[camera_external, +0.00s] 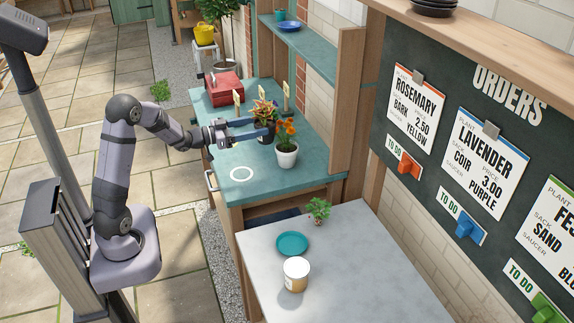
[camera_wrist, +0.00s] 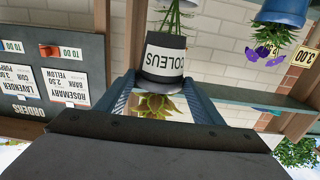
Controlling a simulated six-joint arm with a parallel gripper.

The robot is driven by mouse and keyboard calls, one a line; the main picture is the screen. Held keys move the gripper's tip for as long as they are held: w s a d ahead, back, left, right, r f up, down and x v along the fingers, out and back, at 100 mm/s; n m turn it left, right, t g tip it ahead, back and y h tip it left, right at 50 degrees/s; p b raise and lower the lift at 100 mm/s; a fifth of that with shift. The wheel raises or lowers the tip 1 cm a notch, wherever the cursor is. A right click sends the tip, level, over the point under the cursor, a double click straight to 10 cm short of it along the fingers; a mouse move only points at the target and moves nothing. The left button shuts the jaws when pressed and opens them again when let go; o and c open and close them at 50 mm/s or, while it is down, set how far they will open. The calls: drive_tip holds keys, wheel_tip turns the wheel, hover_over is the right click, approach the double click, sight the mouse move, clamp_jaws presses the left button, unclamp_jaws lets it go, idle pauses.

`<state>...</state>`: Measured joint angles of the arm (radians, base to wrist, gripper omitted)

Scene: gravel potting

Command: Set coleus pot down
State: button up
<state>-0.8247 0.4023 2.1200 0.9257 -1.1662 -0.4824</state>
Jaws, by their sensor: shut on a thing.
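The coleus, with red and yellow-green leaves, is in a dark pot (camera_external: 266,136) above or on the teal bench (camera_external: 207,125). In the wrist view the pot (camera_wrist: 163,62) appears upside down, with its white COLEUS label facing the camera. My gripper (camera_external: 262,129) reaches in from the left, its blue fingers on either side of the pot, shut on it. The pot looks upright in the outside view. Whether its base touches the bench is hard to tell. A white ring mark (camera_external: 241,174) lies bare on the bench, nearer the front.
A white pot with orange flowers (camera_external: 287,157) stands close to the coleus, on its near right side. A red box (camera_external: 223,89) and wooden tags are at the back. A grey table (camera_external: 350,255) holds a teal saucer (camera_external: 292,243), a white-and-tan container (camera_external: 296,274) and a small plant (camera_external: 318,209).

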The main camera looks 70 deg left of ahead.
drive_tip(key=shift+r, duration=0.9)
